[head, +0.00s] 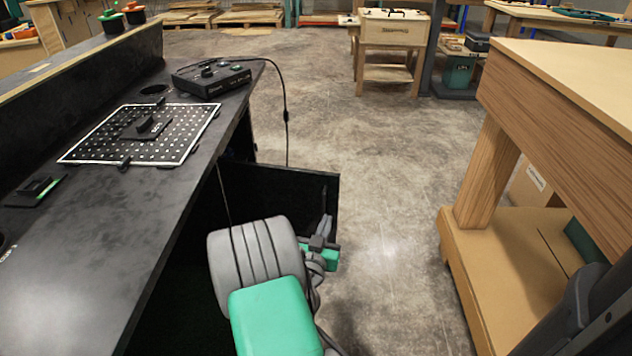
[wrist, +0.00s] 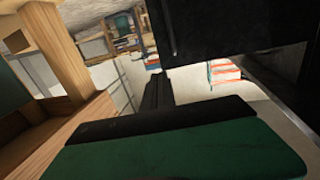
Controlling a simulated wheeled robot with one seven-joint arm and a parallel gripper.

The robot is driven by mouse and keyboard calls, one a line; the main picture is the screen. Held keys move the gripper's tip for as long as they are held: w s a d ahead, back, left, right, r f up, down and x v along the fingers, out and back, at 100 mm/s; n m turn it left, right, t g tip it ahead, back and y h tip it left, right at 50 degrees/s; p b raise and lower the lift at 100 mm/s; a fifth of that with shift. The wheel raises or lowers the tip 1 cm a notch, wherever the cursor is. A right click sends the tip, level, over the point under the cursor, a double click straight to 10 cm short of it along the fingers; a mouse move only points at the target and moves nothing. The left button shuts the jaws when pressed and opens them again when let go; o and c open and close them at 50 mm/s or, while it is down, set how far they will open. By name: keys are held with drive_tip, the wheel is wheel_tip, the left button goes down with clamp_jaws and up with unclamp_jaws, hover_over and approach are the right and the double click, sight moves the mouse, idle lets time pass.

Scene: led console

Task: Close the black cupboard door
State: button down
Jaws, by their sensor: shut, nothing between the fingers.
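The black cupboard door (head: 275,185) stands open in the head view, sticking out from the right side of the black console (head: 175,190). My gripper (head: 326,224) is shut and empty, near the door's free edge on the right. My arm hides the lower part of the door. In the wrist view a black panel, which looks like the door (wrist: 235,30), fills the upper right. My shut fingers (wrist: 157,90) point up just left of and below its edge. I cannot tell whether they touch it.
A wooden workbench (head: 545,100) stands close on the right. Clear concrete floor (head: 390,170) lies between it and the door. A control box (head: 212,78) on the console top has a cable hanging down near the door.

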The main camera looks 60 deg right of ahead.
drive_tip(key=p, duration=0.3)
approach(335, 185)
drive_tip(key=shift+n+t, duration=0.3)
drive_tip(key=x, duration=0.7)
drive_tip(key=shift+s+f, duration=0.15)
drive_tip(key=shift+s, duration=0.1)
drive_tip(key=shift+d, duration=0.1)
